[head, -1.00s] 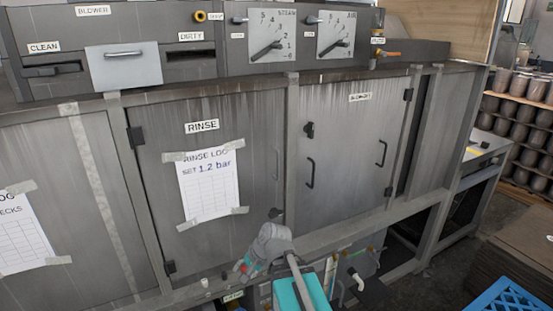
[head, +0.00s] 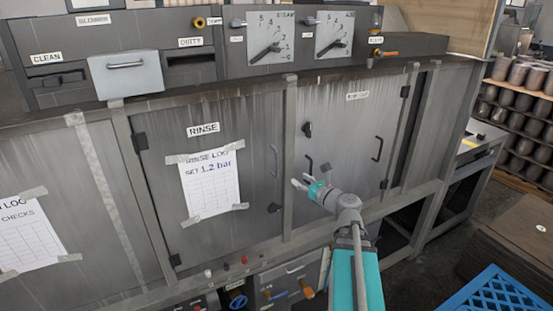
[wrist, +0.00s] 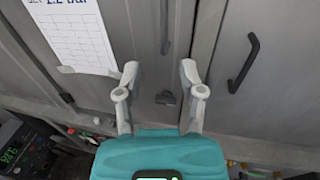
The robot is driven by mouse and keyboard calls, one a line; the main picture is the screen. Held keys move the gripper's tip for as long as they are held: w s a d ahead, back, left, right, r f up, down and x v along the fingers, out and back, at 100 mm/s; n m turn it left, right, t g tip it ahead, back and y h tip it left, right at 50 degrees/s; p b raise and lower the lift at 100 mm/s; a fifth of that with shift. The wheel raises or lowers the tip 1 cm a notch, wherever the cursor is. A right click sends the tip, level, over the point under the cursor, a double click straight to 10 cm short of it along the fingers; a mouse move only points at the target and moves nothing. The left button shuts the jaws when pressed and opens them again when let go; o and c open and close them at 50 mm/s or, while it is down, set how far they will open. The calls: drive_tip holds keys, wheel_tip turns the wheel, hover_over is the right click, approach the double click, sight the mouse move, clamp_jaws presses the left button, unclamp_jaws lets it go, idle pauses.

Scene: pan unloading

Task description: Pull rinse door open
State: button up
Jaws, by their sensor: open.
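The rinse door (head: 162,165) is a grey metal panel labelled RINSE, with a taped log sheet (head: 210,182) on it. It appears shut in its frame. Its slim vertical handle (head: 275,161) is near the right edge, with a dark latch (head: 274,208) below. In the wrist view the handle (wrist: 166,25) and latch (wrist: 165,98) show ahead, between the fingertips' lines. My gripper (head: 298,184) is open and empty, in front of the panels to the right of the rinse door in the head view. In the wrist view its two fingers (wrist: 159,70) are apart and touch nothing visible.
The neighbouring door (head: 345,130) on the right has black handles and a dark knob (head: 307,129). A blue crate (head: 497,295) stands at lower right.

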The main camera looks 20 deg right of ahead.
sight(276, 162)
drive_tip(key=shift+d+r, duration=0.2)
drive_tip(key=shift+d, duration=0.05)
drive_tip(key=x, duration=1.3)
drive_tip(key=shift+w+r, duration=0.1)
drive_tip(key=shift+w, duration=0.3)
clamp_jaws()
idle(0.3)
